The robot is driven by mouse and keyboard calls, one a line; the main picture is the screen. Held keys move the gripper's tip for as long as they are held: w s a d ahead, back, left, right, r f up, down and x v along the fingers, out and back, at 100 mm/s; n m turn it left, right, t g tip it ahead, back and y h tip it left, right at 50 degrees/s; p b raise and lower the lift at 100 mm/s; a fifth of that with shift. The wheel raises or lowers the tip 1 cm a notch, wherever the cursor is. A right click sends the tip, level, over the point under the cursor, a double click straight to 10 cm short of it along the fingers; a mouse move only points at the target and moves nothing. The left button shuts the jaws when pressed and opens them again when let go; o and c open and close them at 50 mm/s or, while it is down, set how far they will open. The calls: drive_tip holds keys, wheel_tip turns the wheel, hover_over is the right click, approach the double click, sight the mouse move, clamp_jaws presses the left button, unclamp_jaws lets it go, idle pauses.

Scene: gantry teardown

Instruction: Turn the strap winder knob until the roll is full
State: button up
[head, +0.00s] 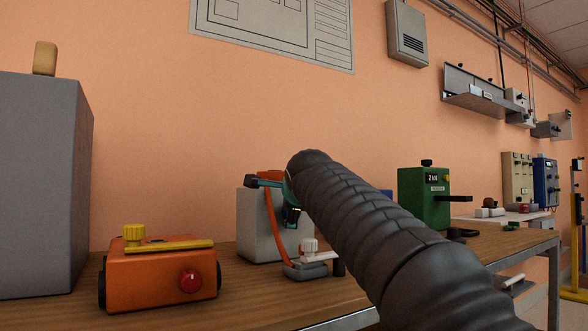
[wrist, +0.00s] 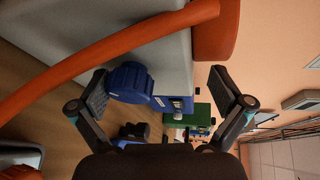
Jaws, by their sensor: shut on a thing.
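The strap winder is a light grey box (head: 255,225) on the bench with an orange strap (head: 271,215) hanging down its front from an orange top piece. In the wrist view the strap (wrist: 90,62) crosses the grey box wall diagonally. A blue knob (wrist: 130,82) sits on the box, between the fingers of my gripper (wrist: 160,76). How much strap is on the roll is hidden.
An orange device (head: 160,278) with a red button stands left, a small clamp (head: 306,268) in front of the winder, and a green box (head: 422,198) with a lever to the right. A tall grey cabinet (head: 40,190) is far left.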

wheel_tip(320, 180, up, 9)
drive_tip(key=s+t, duration=0.1)
drive_tip(key=s, duration=0.1)
drive_tip(key=shift+s+d+f+t+y, duration=0.2)
drive_tip(key=shift+d+t+y, duration=0.05)
drive_tip(key=shift+t+y, duration=0.05)
drive_tip(key=shift+g, duration=0.7)
drive_tip(key=f, duration=0.2)
drive_tip(key=w+f, duration=0.1)
drive_tip(key=f, duration=0.1)
drive_tip(key=w+f, duration=0.1)
drive_tip(key=f, duration=0.2)
drive_tip(key=shift+a, duration=0.3)
drive_tip(key=shift+s+d+f, duration=0.1)
drive_tip(key=shift+s+f, duration=0.05)
drive_tip(key=shift+s, duration=1)
drive_tip(key=shift+c, duration=0.6)
drive_tip(key=f+v, duration=0.2)
drive_tip(key=v, duration=1.1)
drive_tip(key=shift+s, duration=0.15)
drive_tip(key=shift+d, duration=0.1)
